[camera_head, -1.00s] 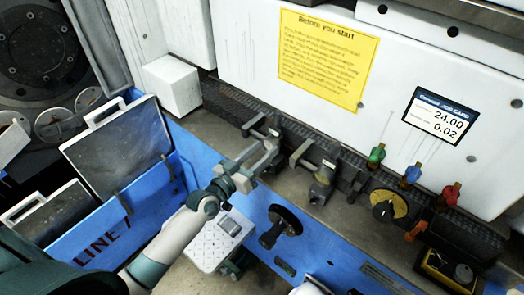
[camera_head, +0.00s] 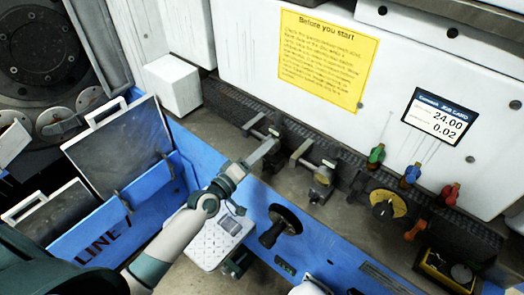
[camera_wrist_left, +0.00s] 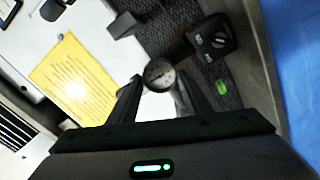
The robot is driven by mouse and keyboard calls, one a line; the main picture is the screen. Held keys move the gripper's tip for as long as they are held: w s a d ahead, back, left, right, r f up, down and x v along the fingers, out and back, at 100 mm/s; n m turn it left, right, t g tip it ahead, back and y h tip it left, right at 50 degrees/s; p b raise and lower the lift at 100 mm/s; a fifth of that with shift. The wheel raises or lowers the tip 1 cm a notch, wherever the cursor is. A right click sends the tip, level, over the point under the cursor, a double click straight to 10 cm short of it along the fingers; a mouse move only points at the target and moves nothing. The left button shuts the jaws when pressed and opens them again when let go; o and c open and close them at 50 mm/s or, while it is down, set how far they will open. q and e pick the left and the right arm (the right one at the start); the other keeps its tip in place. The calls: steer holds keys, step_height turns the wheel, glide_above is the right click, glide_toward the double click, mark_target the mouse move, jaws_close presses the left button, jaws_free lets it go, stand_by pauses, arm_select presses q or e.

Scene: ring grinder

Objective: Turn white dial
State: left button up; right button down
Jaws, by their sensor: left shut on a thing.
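The dial is hidden there by the gripper and fixture.
A second grey fixture (camera_head: 322,178) stands close to the right. A black handwheel (camera_head: 284,222) sticks out in front. Coloured knobs (camera_head: 411,173) and a yellow-plated dial (camera_head: 384,208) are farther right. A black switch box (camera_wrist_left: 212,40) is near the dial.

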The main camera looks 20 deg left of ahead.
arm_select(q)
steer(key=shift+n, duration=0.4)
steer(key=o, duration=1.1)
steer(key=shift+a, duration=0.1)
steer(key=shift+b+v, duration=3.05)
steer(key=shift+v, duration=5.6)
